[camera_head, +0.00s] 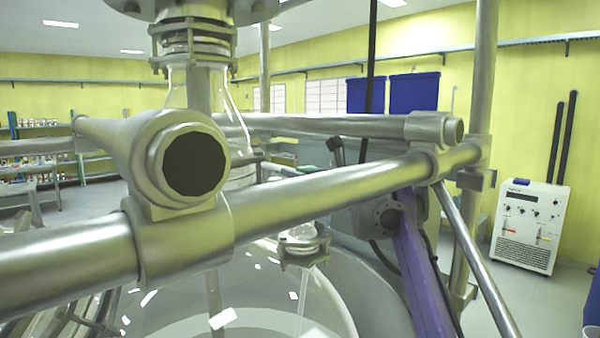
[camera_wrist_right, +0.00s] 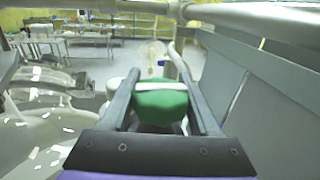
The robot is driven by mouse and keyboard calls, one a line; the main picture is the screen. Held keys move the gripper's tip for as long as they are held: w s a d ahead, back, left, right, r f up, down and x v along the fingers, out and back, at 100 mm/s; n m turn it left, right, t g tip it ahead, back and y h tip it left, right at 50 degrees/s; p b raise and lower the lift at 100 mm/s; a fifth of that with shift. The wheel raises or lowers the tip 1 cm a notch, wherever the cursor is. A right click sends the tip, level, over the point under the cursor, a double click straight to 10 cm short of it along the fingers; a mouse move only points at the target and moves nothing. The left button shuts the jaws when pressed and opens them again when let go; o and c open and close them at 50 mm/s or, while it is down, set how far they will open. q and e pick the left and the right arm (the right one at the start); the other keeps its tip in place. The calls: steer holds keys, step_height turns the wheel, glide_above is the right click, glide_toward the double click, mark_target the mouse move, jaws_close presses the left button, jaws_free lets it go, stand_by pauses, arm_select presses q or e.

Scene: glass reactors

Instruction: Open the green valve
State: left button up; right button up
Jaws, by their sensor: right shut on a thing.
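The green valve (camera_wrist_right: 160,105) shows in the right wrist view as a green handle with a pale band across its top. My right gripper (camera_wrist_right: 159,84) has one finger on each side of the green handle and is shut on it. In the head view my purple right arm (camera_head: 420,275) rises behind the metal rail. Its gripper and the valve are mostly hidden there, so I cannot tell the handle's turn angle. My left gripper is in neither view.
A thick metal rail (camera_head: 310,195) crosses close in front of the head camera. The glass reactor vessel (camera_head: 250,315) lies below it, with a glass column (camera_head: 195,85) above. A white control unit (camera_head: 530,225) stands at the right. In the wrist view, a grey panel (camera_wrist_right: 255,95) is close on the right.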

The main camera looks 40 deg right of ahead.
steer(key=n+y, duration=0.2)
steer(key=y, duration=0.1)
steer(key=shift+a+y, duration=0.15)
steer(key=shift+y, duration=0.25)
steer(key=shift+a+n+g+y, duration=0.25)
steer(key=shift+n+y, duration=0.45)
steer(key=shift+y, duration=0.2)
steer(key=shift+a+n+g+y, duration=0.25)
steer(key=shift+n+y, duration=0.45)
steer(key=shift+y, duration=0.2)
steer(key=o, duration=1.4)
steer(key=shift+s, duration=0.1)
steer(key=v, duration=0.7)
steer(key=shift+s+d+b, duration=0.15)
steer(key=shift+s+b, duration=0.1)
steer(key=shift+b, duration=0.15)
